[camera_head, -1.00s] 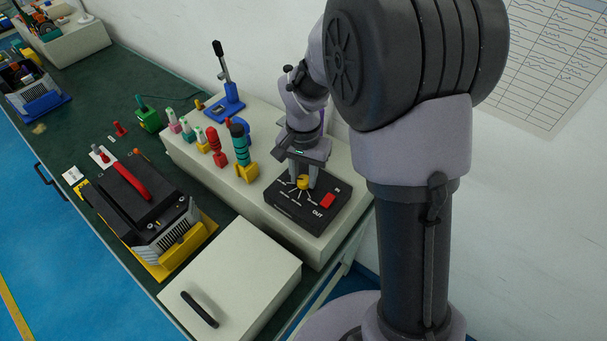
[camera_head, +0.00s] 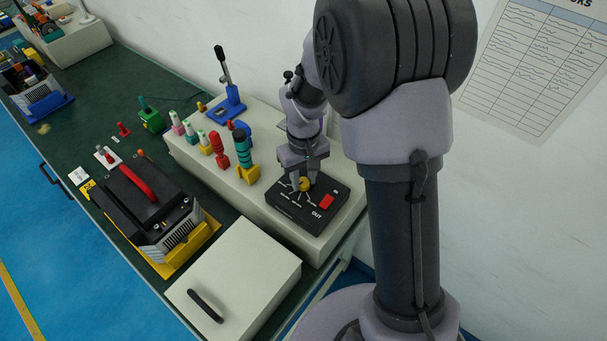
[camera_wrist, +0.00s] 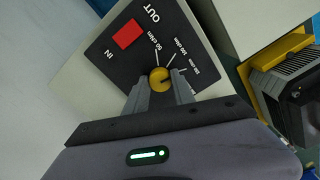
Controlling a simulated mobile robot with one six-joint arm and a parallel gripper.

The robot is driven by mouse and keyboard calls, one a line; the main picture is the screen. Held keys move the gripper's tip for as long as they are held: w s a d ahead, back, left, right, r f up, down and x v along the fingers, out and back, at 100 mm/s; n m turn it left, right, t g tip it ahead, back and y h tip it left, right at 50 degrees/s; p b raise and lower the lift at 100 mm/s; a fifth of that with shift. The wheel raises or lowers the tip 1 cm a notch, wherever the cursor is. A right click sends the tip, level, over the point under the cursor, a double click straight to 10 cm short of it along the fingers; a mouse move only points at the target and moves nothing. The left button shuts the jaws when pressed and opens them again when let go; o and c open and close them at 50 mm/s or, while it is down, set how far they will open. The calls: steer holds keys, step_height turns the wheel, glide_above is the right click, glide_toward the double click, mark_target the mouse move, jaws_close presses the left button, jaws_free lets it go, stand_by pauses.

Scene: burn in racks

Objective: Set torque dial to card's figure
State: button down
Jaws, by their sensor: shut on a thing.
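The torque dial is a yellow knob (camera_head: 304,184) on a black box (camera_head: 322,211) with a red square button and the words IN and OUT. In the wrist view the yellow dial (camera_wrist: 160,79) sits between the fingertips of my gripper (camera_wrist: 160,88), which is shut on it.
A black device with a red handle (camera_head: 137,184) sits on a yellow base. A pale lidded box (camera_head: 240,275) is in front.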

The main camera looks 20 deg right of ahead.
mark_target(303, 182)
steer(key=n+p, duration=0.2)
steer(key=n, duration=0.3)
steer(key=shift+w+r+n, duration=0.1)
steer(key=shift+n, duration=0.2)
stand_by(0.4)
steer(key=c, duration=1.1)
jaws_free()
steer(key=shift+o, duration=0.2)
step_height(303, 182, up, 17)
steer(key=p, duration=0.4)
steer(key=shift+r, duration=0.2)
